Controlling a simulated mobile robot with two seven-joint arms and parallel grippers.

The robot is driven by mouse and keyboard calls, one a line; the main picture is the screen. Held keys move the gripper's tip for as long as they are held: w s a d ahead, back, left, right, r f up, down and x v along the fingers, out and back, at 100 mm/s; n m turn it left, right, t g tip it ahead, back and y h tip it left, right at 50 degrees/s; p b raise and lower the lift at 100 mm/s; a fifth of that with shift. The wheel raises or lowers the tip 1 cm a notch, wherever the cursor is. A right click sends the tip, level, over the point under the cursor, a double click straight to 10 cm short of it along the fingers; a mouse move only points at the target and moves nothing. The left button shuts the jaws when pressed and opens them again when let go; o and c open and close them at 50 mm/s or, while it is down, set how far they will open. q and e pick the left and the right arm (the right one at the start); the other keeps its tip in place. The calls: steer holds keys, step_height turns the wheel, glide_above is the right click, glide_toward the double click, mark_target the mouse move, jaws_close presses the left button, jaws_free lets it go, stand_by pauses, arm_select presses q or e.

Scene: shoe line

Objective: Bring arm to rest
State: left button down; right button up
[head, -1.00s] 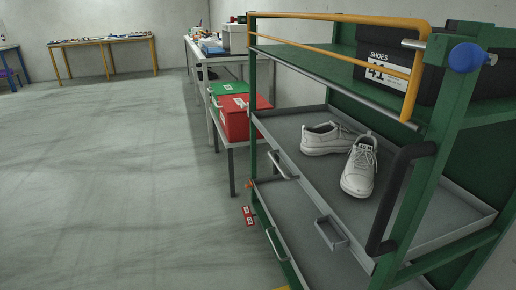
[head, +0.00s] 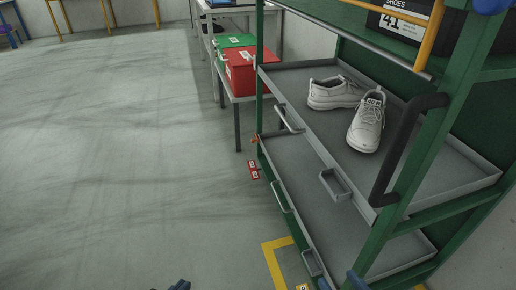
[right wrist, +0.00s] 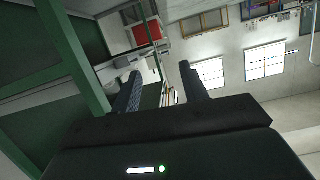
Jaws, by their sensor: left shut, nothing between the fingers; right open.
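My left gripper (head: 179,286) shows only as small dark blue tips at the bottom edge of the head view, over the floor. It is shut and empty. My right gripper (head: 340,283) shows at the bottom edge near the rack's lower tray, its blue fingertips apart. In the right wrist view its two dark fingers (right wrist: 160,88) stand apart with nothing between them. Most of both arms is out of the picture.
The green rack (head: 428,135) stands close on the right. White shoes (head: 366,124) lie on its grey middle tray (head: 450,165). A red box (head: 252,72) sits on a table behind. Open floor (head: 130,150) fills the left.

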arm_select(q)
step_height(320, 180, up, 9)
steer(key=d+p, duration=0.1)
steer(key=p, duration=1.8)
steer(key=shift+w+d+f, duration=0.15)
steer(key=shift+w+d, duration=0.05)
steer(key=shift+w, duration=0.05)
arm_select(e)
steer(key=r+g, duration=0.2)
steer(key=r, duration=0.1)
steer(key=r+g, duration=0.1)
steer(key=r, duration=0.1)
steer(key=shift+w+r+h, duration=0.1)
steer(key=shift+w+h, duration=0.15)
steer(key=shift+h, duration=0.15)
arm_select(q)
steer(key=shift+f+g, duration=0.25)
steer(key=shift+g, duration=0.05)
arm_select(e)
steer(key=shift+f+g, duration=0.25)
steer(key=shift+g, duration=0.05)
steer(key=shift+c, duration=0.2)
